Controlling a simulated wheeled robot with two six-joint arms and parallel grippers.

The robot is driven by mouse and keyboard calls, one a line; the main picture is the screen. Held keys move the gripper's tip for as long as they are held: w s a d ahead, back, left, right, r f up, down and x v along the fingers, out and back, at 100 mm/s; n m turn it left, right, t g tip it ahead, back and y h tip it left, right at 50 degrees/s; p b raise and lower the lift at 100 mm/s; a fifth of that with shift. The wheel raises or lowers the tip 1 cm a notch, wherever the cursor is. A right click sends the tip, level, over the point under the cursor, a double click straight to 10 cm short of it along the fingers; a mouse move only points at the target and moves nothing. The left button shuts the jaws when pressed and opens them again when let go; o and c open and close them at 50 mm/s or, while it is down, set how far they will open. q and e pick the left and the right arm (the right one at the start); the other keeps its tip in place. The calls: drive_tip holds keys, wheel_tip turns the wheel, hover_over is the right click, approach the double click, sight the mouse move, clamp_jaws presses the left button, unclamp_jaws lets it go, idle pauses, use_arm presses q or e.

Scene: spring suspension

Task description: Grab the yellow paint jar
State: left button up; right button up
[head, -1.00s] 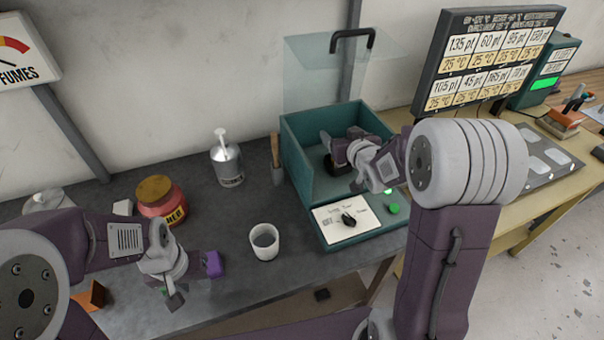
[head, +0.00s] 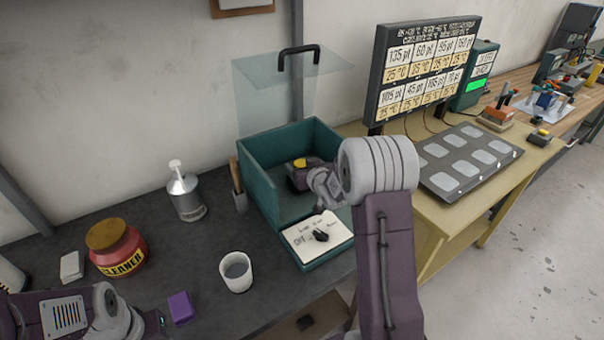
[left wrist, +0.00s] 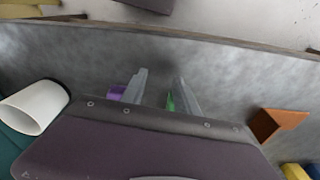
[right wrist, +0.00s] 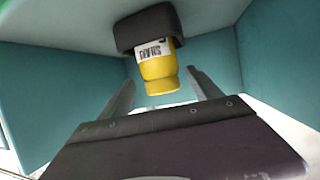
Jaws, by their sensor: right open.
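In the head view only a bit of yellow (head: 300,162) shows inside the teal box (head: 262,150), the rest hidden by my right gripper. My right gripper (right wrist: 160,85) is open, its fingers apart on either side of the jar in the picture. I cannot tell if they touch it. My left gripper (left wrist: 157,88) has its fingers apart over the grey bench, near a purple block (head: 181,307).
A white cup (head: 236,272), a red cleaner jar (head: 117,252) and a metal pump bottle (head: 186,195) stand on the dark bench. A glass lid (head: 290,80) stands raised above the box. A board of labels (head: 425,75) stands right.

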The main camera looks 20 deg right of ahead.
use_arm(q)
drive_tip(key=shift+w+a+r, duration=0.1)
drive_tip(key=shift+a+r, duration=0.05)
drive_tip(key=shift+r, duration=0.15)
use_arm(e)
drive_tip(key=x, duration=0.4)
drive_tip(key=shift+w+a, duration=0.1)
drive_tip(key=shift+a, duration=0.1)
drive_tip(key=c, duration=0.7)
clamp_jaws()
drive_tip(key=shift+r, duration=0.1)
